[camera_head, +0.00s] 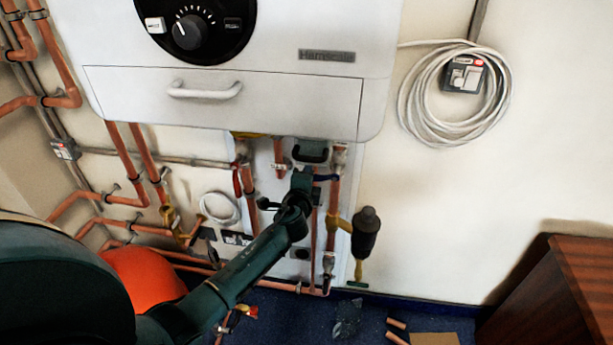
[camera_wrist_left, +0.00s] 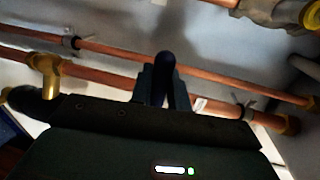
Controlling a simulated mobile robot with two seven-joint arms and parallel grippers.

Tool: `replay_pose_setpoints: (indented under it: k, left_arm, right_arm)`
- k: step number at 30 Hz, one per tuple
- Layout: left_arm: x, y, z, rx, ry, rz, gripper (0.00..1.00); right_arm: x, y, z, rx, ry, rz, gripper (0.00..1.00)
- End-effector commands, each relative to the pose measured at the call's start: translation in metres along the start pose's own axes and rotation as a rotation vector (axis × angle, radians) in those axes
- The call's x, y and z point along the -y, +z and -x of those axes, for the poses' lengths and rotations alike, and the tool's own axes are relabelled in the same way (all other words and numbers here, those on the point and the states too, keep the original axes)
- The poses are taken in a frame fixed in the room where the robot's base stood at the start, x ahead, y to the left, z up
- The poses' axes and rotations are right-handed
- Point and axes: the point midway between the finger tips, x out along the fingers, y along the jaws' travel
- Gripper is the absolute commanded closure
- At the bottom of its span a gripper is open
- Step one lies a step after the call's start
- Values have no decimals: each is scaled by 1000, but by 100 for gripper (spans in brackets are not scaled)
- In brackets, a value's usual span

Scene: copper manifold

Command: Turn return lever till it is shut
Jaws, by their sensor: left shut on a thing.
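A blue lever (camera_head: 326,178) shows at the right-hand copper pipe under the boiler, lying roughly across the pipe. My left gripper (camera_head: 314,162) is beside it, under the boiler's lower edge, and partly hides the lever. In the left wrist view the gripper (camera_wrist_left: 165,88) is shut on a dark, rounded lever end (camera_wrist_left: 164,62) that stands up between the fingers. The lever's valve body is hard to make out there. My right gripper is not in view.
A red lever (camera_head: 237,181) hangs at the left pipe. The white boiler (camera_head: 220,110) is just above my gripper. A dark cylinder on a brass fitting (camera_head: 365,232) stands to the right. Copper pipes (camera_wrist_left: 120,55) run close by in the wrist view.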

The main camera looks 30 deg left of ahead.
Motion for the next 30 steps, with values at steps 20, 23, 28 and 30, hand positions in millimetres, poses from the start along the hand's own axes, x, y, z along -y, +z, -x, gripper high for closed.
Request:
replay_pose_setpoints:
  k: [20,23,28,30]
  left_arm:
    - [5,1,-1,1,-9,-5,64]
    - [4,0,0,1,-8,-4,64]
    - [3,1,16,0,-6,-4,64]
    - [4,1,28,-1,-6,-3,64]
  right_arm:
    - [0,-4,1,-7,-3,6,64]
    - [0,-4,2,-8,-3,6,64]
    - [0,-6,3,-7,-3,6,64]
    - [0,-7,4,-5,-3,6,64]
